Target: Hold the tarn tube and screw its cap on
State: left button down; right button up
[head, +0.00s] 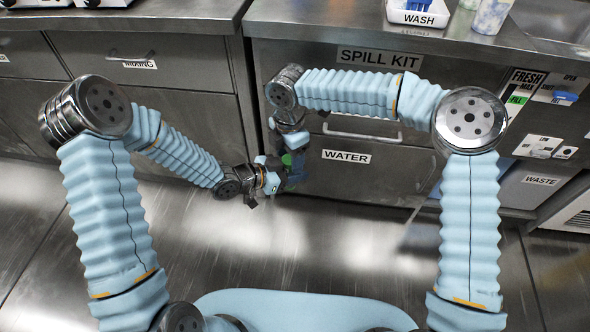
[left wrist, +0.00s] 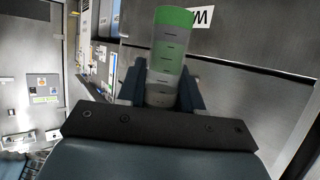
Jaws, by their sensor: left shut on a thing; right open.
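My left gripper (head: 276,180) is shut on the tube (left wrist: 164,62), which stands between its two dark fingers in the left wrist view. The tube is clear with dark graduation marks and a green-tinted upper part. A solid green cap (left wrist: 175,17) shows at its top, and a small green spot marks it in the head view (head: 286,159). How firmly the cap is seated cannot be told. My right gripper (head: 292,160) comes down from above, open, close around or beside the cap; its fingers are small and partly hidden among the dark parts.
Drawers labelled SPILL KIT and WATER (head: 410,175) stand close behind the grippers. A white WASH tray (head: 417,17) and a cup (head: 491,14) are on the counter above. A WASTE unit (head: 545,190) is at the right. The floor in front is clear.

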jog(key=c, duration=1.1)
jog(key=shift+o, duration=0.2)
jog(key=m, duration=0.3)
jog(key=shift+m, duration=0.3)
jog(key=o, duration=1.2)
jog(key=shift+c, duration=0.2)
jog(key=shift+r, duration=2.3)
jog(key=shift+o, duration=0.3)
jog(key=o, duration=0.5)
